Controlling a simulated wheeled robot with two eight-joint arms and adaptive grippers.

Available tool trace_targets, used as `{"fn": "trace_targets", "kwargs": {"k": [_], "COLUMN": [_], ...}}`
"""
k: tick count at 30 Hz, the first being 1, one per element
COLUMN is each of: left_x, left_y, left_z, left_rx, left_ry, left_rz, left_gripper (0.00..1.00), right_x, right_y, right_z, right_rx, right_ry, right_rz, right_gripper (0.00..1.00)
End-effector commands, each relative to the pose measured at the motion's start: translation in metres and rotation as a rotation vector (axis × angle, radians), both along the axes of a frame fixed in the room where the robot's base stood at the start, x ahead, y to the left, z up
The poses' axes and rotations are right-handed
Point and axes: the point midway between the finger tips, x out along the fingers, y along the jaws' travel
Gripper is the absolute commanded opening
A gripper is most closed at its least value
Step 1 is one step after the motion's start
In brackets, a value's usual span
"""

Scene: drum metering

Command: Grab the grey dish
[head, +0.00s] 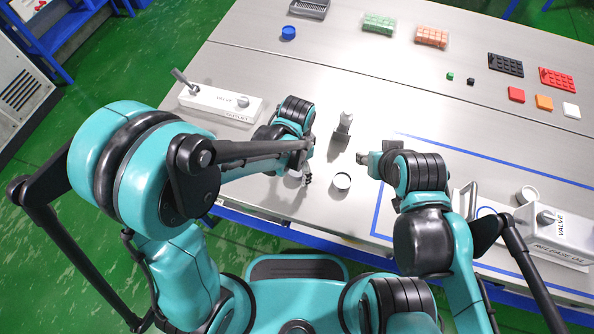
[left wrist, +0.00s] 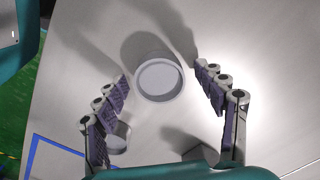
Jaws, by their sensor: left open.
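The grey dish (left wrist: 160,82) is a round, shallow-looking vessel standing upright on the table, in the upper middle of the left wrist view. In the head view a pale piece of it (head: 292,182) shows beside my left gripper, which hides the rest. My left gripper (head: 307,167) is open; in the left wrist view its fingers (left wrist: 160,83) stand apart on either side of the dish, with clear gaps between. My right gripper (head: 366,158) is over the table to the right, and its finger opening is too small to tell.
A second round vessel (head: 342,181) stands to the right of the left gripper, also in the left wrist view (left wrist: 118,140). A grey upright piece (head: 344,124) stands behind it. A white valve box (head: 220,103) is at left, another (head: 560,231) at right.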

Motion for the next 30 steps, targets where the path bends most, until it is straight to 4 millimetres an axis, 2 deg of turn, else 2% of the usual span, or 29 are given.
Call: {"fn": "trace_targets", "kwargs": {"k": [2,8,9,20,26,29,30], "left_x": [0.0,0.0,0.0,0.0,0.0,0.0,0.001], "left_y": [0.0,0.0,0.0,0.0,0.0,0.0,-0.009], "left_z": [0.001,0.001,0.001,0.004,0.026,0.047,0.051], "left_rx": [0.0,0.0,0.0,0.0,0.0,0.0,0.0], "left_ry": [0.0,0.0,0.0,0.0,0.0,0.0,0.0], "left_rz": [0.0,0.0,0.0,0.0,0.0,0.0,-0.004], "left_gripper": [0.71,0.21,0.17,0.17,0.17,0.17,0.17], "right_x": [0.0,0.0,0.0,0.0,0.0,0.0,0.0], "right_y": [0.0,0.0,0.0,0.0,0.0,0.0,0.0], "right_z": [0.001,0.001,0.001,0.003,0.014,0.025,0.027], "right_rx": [0.0,0.0,0.0,0.0,0.0,0.0,0.0], "right_ry": [0.0,0.0,0.0,0.0,0.0,0.0,0.0], "right_rz": [0.0,0.0,0.0,0.0,0.0,0.0,0.0], "right_gripper": [0.4,0.4,0.4,0.4,0.4,0.4,0.4]}}
